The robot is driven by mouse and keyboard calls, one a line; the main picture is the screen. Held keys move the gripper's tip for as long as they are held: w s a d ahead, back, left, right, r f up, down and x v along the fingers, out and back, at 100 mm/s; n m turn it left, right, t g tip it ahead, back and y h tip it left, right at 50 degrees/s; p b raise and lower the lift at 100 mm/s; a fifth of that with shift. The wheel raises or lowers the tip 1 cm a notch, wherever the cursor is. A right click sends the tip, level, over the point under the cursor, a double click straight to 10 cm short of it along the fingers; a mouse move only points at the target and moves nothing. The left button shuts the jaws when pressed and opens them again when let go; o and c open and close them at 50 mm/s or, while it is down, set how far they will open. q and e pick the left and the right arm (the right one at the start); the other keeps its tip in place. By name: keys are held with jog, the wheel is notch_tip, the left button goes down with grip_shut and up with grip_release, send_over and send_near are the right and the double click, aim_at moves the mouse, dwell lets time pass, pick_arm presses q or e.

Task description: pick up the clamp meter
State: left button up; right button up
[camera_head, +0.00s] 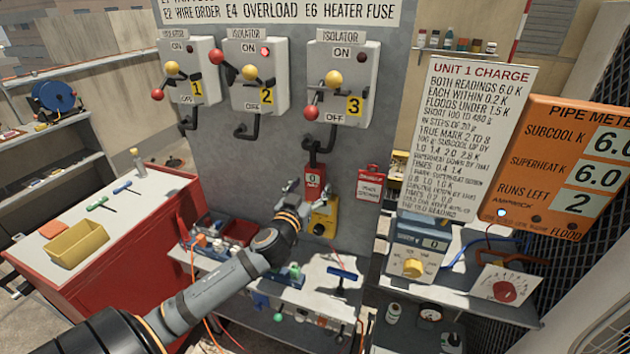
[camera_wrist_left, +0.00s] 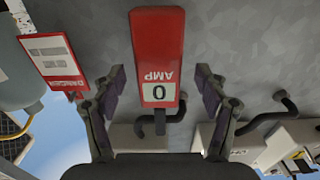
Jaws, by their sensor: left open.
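The clamp meter (camera_head: 315,178) is a red box with a small pale display reading 0, upright against the grey panel below isolator 3. In the left wrist view the clamp meter (camera_wrist_left: 157,45) appears upside down, with AMP and 0 on its face. My left gripper (camera_head: 302,193) is open at the meter's lower part. In the left wrist view the open fingers (camera_wrist_left: 160,78) stand on either side of the red body, with a visible gap on each side. My right gripper is not in view.
A yellow device (camera_head: 323,218) stands just below the meter. A red-and-white tag (camera_head: 371,186) hangs to its right. Isolator 3 (camera_head: 336,85) is above. A cluttered grey shelf (camera_head: 325,285) lies below. A red cabinet (camera_head: 130,235) stands at the left.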

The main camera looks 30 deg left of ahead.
aim_at(313, 185)
pick_arm(q)
jog(key=p+x, duration=0.1)
jog(key=x, duration=0.3)
jog(key=shift+d+p, duration=0.1)
jog(key=shift+p, duration=0.2)
jog(key=shift+w+f, duration=0.1)
jog(key=shift+w, duration=0.1)
jog(key=shift+s, duration=0.2)
jog(key=shift+c, duration=1.3)
jog(key=c, duration=0.9)
jog(key=shift+w, duration=0.1)
grip_shut()
